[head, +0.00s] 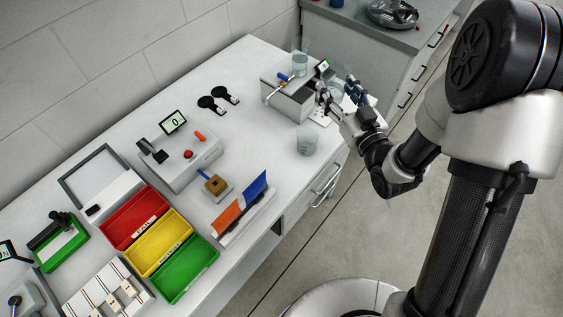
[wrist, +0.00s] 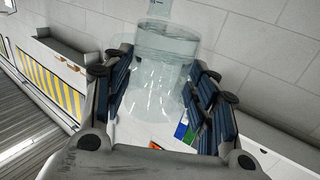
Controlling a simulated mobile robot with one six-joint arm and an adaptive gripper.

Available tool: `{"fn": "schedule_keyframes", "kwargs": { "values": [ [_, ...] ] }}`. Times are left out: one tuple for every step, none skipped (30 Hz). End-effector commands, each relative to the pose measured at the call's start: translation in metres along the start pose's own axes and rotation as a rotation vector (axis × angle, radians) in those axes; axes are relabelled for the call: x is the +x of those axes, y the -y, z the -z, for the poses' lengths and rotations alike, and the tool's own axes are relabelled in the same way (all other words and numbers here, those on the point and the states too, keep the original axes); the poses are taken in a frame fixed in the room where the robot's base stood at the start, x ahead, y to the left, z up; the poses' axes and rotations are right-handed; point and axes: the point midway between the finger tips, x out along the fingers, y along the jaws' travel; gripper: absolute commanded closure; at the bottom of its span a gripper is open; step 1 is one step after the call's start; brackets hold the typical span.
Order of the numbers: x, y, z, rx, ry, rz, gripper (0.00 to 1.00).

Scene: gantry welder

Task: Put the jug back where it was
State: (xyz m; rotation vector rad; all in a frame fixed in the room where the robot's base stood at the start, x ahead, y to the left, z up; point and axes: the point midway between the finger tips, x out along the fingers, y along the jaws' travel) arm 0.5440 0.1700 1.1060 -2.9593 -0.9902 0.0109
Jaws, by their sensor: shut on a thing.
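My gripper (head: 343,97) is at the far right end of the bench, beside the grey box-shaped device. It is shut on a clear glass jug (head: 337,86). In the wrist view the jug (wrist: 158,75) stands between the two blue-padded fingers of my gripper (wrist: 160,82), with clear liquid inside. The fingers hide part of its sides. From these views I cannot tell whether its base touches anything.
A clear beaker (head: 307,141) stands near the bench's front edge, and another (head: 300,60) stands at the grey device (head: 292,101). A white perforated plate (head: 320,117) lies close below my gripper. Red, yellow and green bins (head: 180,273) are further left.

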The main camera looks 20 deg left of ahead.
Motion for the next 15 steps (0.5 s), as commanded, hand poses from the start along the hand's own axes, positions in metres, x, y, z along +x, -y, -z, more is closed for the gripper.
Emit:
{"fn": "schedule_keyframes", "kwargs": {
  "values": [
    [0.002, 0.021, -0.001, 0.001, 0.004, 0.078, 0.78],
    [0.002, 0.034, -0.003, 0.001, 0.004, 0.125, 0.78],
    [0.002, 0.05, -0.005, 0.0, 0.004, 0.185, 0.78],
    [0.001, 0.06, -0.007, -0.001, 0.006, 0.227, 0.78],
    [-0.001, 0.071, -0.008, -0.001, 0.007, 0.266, 0.78],
    [-0.003, 0.084, -0.01, -0.002, 0.007, 0.316, 0.78],
    [-0.005, 0.093, -0.011, -0.003, 0.007, 0.35, 0.78],
    [-0.007, 0.1, -0.012, -0.003, 0.007, 0.38, 0.78],
    [-0.01, 0.11, -0.013, -0.004, 0.008, 0.417, 0.78],
    [-0.012, 0.115, -0.013, -0.004, 0.008, 0.44, 0.78],
    [-0.013, 0.12, -0.014, -0.005, 0.008, 0.461, 0.78],
    [-0.016, 0.126, -0.015, -0.005, 0.008, 0.484, 0.78],
    [-0.017, 0.129, -0.015, -0.005, 0.009, 0.498, 0.78],
    [-0.018, 0.132, -0.017, -0.005, 0.009, 0.51, 0.78],
    [-0.019, 0.135, -0.02, -0.005, 0.01, 0.521, 0.78]
  ]
}}
